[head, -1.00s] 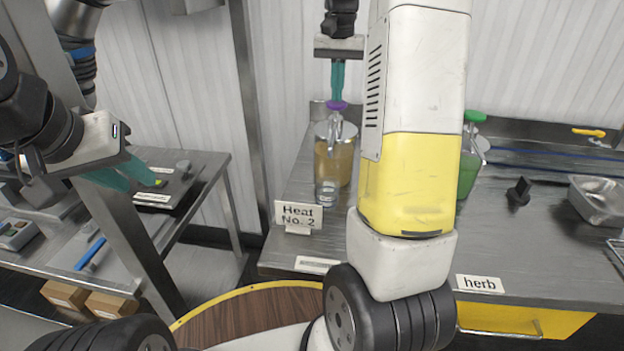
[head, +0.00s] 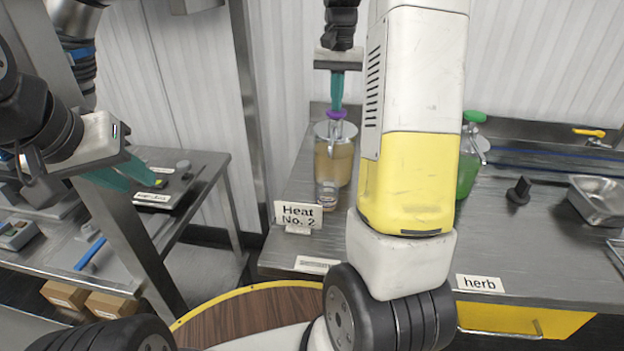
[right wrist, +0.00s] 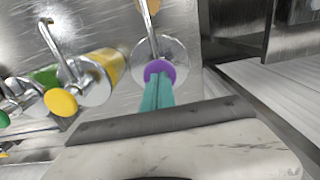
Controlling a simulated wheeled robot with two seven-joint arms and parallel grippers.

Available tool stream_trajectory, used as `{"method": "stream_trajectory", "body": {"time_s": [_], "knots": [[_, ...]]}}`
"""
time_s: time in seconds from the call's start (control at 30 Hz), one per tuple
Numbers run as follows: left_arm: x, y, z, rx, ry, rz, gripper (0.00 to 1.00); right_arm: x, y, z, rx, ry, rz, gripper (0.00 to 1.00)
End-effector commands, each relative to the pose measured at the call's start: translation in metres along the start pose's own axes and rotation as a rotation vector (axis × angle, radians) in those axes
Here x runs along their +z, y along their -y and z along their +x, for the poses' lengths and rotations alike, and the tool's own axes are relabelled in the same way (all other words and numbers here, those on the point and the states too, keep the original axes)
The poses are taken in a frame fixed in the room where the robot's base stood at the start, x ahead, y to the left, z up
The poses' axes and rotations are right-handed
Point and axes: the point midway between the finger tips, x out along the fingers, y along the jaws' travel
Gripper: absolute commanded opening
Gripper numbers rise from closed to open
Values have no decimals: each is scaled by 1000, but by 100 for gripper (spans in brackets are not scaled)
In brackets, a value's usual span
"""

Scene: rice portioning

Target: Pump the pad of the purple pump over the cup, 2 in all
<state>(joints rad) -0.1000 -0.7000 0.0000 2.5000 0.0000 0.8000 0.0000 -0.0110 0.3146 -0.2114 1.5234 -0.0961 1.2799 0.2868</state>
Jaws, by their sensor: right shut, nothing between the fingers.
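The purple pump is a jar of light brown sauce (head: 334,165) with a metal lid and a purple pad (head: 337,114). Its pad also shows in the right wrist view (right wrist: 160,70). My right gripper (head: 336,104) is shut and empty, pointing down, its teal fingertips against the pad, which sits low near the lid. The small clear cup (head: 327,196) stands in front of the jar by the spout and shows a brownish tint inside. My left gripper (head: 130,178) is away at the left, its teal fingers apart and empty.
A green pump (head: 474,117) stands right of my right arm, which hides part of the counter. A yellow pump (right wrist: 62,101) shows in the right wrist view. A "Heat No. 2" sign (head: 299,215) stands in front of the cup. A metal tray (head: 598,198) is far right.

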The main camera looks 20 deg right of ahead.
Motion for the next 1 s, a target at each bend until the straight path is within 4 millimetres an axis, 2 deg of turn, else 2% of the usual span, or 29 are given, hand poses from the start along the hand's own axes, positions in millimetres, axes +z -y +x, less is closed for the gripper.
{"method": "stream_trajectory", "body": {"time_s": [0.6, 1.0], "knots": [[0, 0, 0, 0, 0, 0, 29, 0, 0, -34, 0, 1, 0, 0], [0, 0, 0, 0, 0, 0, 29, 0, 0, -37, 0, 1, 0, 0]]}}
